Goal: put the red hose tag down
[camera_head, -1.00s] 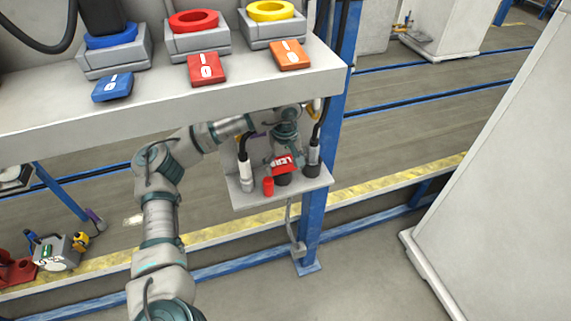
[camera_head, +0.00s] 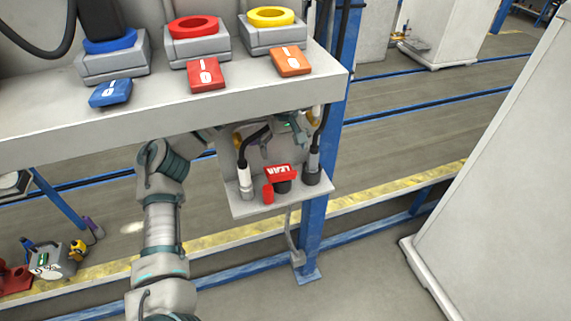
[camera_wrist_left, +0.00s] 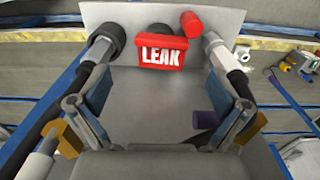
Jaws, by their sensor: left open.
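The red hose tag (camera_head: 281,172), marked LEAK, rests at the black round fitting (camera_head: 283,187) on the small grey bracket shelf (camera_head: 240,207). In the left wrist view the tag (camera_wrist_left: 162,54) faces me beyond the spread fingers, apart from them. My left gripper (camera_head: 281,141) is open and empty, behind and above the tag under the workbench. Its two fingers show wide apart in the left wrist view (camera_wrist_left: 158,104). The tag's contact with the fitting is partly hidden. My right gripper is not in view.
A red cylinder (camera_head: 267,192) stands beside the tag. The workbench (camera_head: 170,100) overhangs my arm, and a blue post (camera_head: 318,210) stands close at the right.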

